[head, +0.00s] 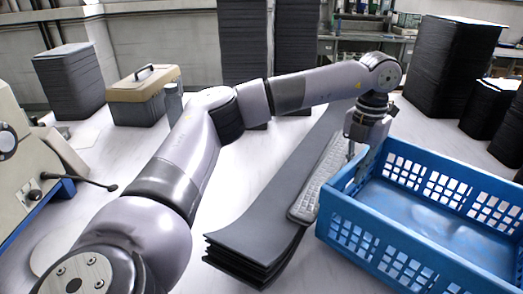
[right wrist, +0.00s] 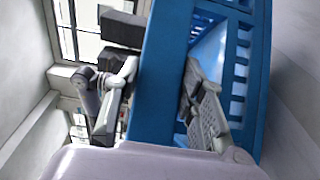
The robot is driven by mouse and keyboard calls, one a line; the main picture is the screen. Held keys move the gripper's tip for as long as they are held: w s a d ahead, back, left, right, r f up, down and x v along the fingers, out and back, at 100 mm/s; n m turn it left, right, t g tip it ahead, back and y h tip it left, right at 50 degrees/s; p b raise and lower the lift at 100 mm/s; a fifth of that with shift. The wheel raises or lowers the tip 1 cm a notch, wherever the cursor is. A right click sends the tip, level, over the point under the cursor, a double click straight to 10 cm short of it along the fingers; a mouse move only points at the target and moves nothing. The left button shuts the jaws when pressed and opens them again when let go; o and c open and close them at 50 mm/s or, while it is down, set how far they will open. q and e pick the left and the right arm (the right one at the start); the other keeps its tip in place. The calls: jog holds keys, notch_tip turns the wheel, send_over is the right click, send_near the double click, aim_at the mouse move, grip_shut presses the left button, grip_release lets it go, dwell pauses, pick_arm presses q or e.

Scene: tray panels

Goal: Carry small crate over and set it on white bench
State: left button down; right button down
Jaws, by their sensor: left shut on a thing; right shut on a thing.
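The small crate (head: 395,245) is blue plastic with grid-like openings in its walls, and looks empty inside. It fills the lower right of the head view and is cut off by the frame. My left gripper (head: 358,158) is shut on its far left rim. In the right wrist view my right gripper (right wrist: 160,100) has one finger on each side of the crate's blue wall (right wrist: 158,65) and is shut on it. The white bench (head: 240,165) spreads across the head view. I cannot tell whether the crate touches it; its underside is hidden.
Dark stacked panels (head: 262,232) and a grey keyboard-like strip (head: 320,180) lie left of the crate. A beige toolbox (head: 145,95), a bottle (head: 172,102) and a beige machine (head: 30,165) stand at left. Tall dark stacks (head: 450,65) stand behind. White surface shows clear at centre left.

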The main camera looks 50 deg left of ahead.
aim_at(352, 185)
pick_arm(q)
jog(key=shift+f, duration=0.2)
pick_arm(e)
jog(key=shift+f, duration=0.15)
